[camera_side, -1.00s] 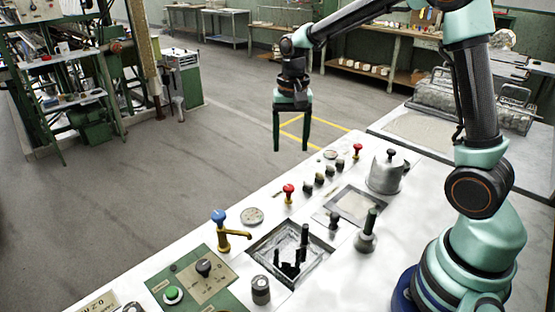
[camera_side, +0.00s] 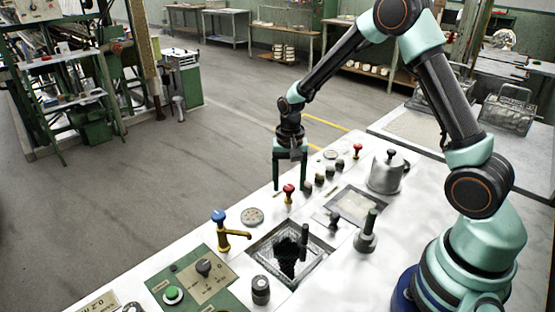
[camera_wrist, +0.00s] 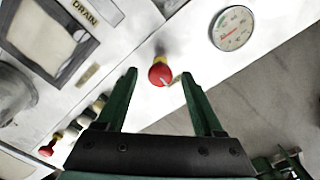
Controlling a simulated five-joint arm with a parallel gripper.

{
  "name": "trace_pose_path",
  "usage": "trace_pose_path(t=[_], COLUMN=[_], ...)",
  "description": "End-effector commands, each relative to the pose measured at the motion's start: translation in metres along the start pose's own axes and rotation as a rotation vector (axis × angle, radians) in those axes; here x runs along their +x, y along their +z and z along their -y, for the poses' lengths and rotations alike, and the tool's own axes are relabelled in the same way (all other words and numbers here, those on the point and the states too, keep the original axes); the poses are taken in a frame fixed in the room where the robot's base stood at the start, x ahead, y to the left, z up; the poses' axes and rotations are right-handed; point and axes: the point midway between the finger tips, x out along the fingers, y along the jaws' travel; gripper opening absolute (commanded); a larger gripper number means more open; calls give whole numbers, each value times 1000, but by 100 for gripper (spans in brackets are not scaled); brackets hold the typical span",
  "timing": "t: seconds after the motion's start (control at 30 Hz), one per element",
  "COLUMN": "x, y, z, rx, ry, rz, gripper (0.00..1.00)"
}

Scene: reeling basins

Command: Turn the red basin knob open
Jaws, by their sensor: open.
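A red knob (camera_side: 289,189) on a short brass-coloured stem stands on the white worktop near its far edge. It also shows in the wrist view (camera_wrist: 160,73), with a small white pointer mark on its top. My gripper (camera_side: 290,185) points down over it, jaws open. In the wrist view, the green fingertips (camera_wrist: 159,74) lie on either side of the knob, with a gap on both sides. I cannot tell how far down beside the knob the fingers reach. A second red knob (camera_side: 357,149) stands farther back, and shows low at the left in the wrist view (camera_wrist: 47,150).
A blue-topped brass tap (camera_side: 220,219) and a round gauge (camera_wrist: 232,28) are close by. Several dark knobs (camera_side: 319,179) run in a row between the two red ones. A sunken basin (camera_side: 262,247), a metal pot (camera_side: 386,172) and a green control panel (camera_side: 188,287) share the worktop.

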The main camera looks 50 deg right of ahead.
Motion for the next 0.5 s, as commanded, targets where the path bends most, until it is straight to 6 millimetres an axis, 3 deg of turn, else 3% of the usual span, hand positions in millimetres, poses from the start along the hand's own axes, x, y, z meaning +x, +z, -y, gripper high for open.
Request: trace_pose_path(t=[0.3,0.37,0.5], x=[3,3,3], y=[0,0,0], z=[0,0,0], rx=[0,0,0], ry=[-1,0,0], rz=[-1,-1,-1], gripper=[69,50,0])
